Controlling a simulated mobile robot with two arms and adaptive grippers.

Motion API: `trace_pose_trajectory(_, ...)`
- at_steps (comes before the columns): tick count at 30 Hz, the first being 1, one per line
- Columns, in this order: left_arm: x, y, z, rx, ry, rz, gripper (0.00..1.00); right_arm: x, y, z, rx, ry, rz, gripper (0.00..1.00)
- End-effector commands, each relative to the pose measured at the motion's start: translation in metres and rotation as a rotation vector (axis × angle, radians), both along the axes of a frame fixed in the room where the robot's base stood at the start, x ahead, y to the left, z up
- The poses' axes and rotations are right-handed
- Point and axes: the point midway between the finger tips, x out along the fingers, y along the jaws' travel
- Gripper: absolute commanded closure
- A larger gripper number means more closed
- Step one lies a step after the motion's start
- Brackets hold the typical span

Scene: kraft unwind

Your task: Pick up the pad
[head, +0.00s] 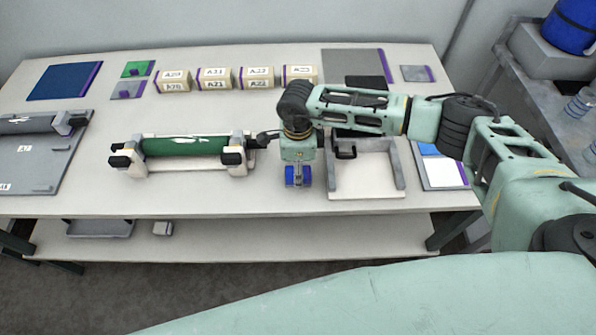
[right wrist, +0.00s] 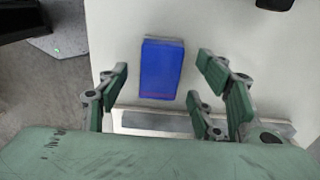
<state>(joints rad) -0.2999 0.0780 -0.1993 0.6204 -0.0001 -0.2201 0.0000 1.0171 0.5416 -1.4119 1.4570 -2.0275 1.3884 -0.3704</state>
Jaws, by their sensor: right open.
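The pad I take to be the blue rectangular block (right wrist: 162,68) on the pale table, upper centre of the right wrist view. In the head view, blue parts of it (head: 305,175) show around my right gripper, near the table's front. My right gripper (right wrist: 158,82) is open, with green-padded fingers on either side of the block in that view. The fingers look apart from it, and I cannot tell their height above it. In the head view the right gripper (head: 298,182) points down and partly hides the block. My left gripper is not in view.
A roller stand with a green roll (head: 185,146) is left of the gripper. A white tray frame (head: 366,192) is close on the right. Labelled boxes (head: 215,78) and flat plates (head: 65,82) lie at the back. The table front between roller and tray is mostly clear.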

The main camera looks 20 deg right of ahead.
Motion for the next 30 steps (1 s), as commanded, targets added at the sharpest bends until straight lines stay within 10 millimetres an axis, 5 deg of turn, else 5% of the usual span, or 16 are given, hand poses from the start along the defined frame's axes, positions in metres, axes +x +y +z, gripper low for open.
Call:
trace_pose_trajectory(6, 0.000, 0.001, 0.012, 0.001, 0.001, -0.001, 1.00, 0.000, 0.000, -0.023, 0.001, 0.001, 0.000, 0.40)
trace_pose_trajectory(14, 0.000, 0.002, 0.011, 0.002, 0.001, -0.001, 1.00, 0.000, 0.000, -0.026, 0.003, -0.001, 0.001, 0.41)
trace_pose_trajectory(30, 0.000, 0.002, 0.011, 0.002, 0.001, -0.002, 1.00, 0.000, 0.000, -0.026, 0.003, -0.001, 0.000, 0.88)
